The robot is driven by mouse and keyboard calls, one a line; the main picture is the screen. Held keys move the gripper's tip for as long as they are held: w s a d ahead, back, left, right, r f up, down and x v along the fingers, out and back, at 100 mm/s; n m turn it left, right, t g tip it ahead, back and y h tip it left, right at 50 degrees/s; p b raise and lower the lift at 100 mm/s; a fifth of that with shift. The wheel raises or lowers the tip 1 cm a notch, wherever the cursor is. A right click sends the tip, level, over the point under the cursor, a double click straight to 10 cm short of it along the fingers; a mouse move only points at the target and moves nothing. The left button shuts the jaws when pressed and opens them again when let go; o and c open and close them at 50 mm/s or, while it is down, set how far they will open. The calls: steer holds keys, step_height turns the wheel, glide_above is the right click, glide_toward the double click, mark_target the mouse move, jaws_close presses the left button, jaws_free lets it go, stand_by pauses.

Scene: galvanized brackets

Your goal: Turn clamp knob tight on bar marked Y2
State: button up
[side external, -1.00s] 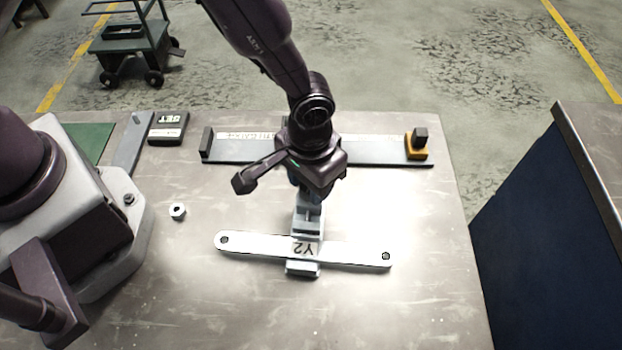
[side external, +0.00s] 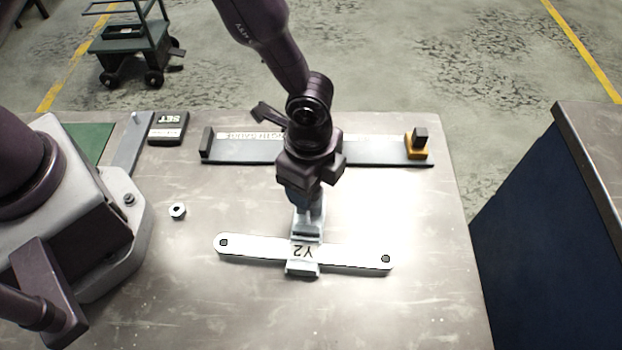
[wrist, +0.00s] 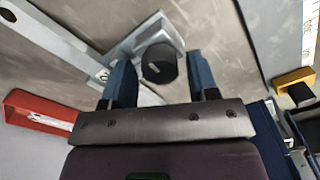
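The pale bar (side external: 345,255) marked Y2 lies across the bench, with a hole near each end. A grey clamp (side external: 302,270) sits around its middle. In the wrist view the bar (wrist: 60,42) runs down from the upper left, and the clamp (wrist: 150,30) carries a dark round knob (wrist: 160,66) with a light mark on top. My gripper (wrist: 159,62) has its two blue fingers on either side of the knob, with narrow gaps showing; it looks open. In the side view my gripper (side external: 308,208) points down over the clamp and hides the knob.
Behind stands a gauge rail (side external: 360,150) with an orange stop (side external: 416,150). A box marked SET (side external: 168,128) and a small metal ring (side external: 178,211) lie to the left. A red holder (wrist: 25,107) shows in the wrist view. The bench's front right is clear.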

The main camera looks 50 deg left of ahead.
stand_by(0.6)
steer(key=n, duration=0.4)
steer(key=shift+n, duration=0.4)
steer(key=n, duration=0.4)
steer(key=shift+n, duration=0.4)
steer(key=n, duration=0.8)
steer(key=shift+n, duration=0.3)
steer(key=c, duration=0.8)
steer(key=shift+c, duration=0.2)
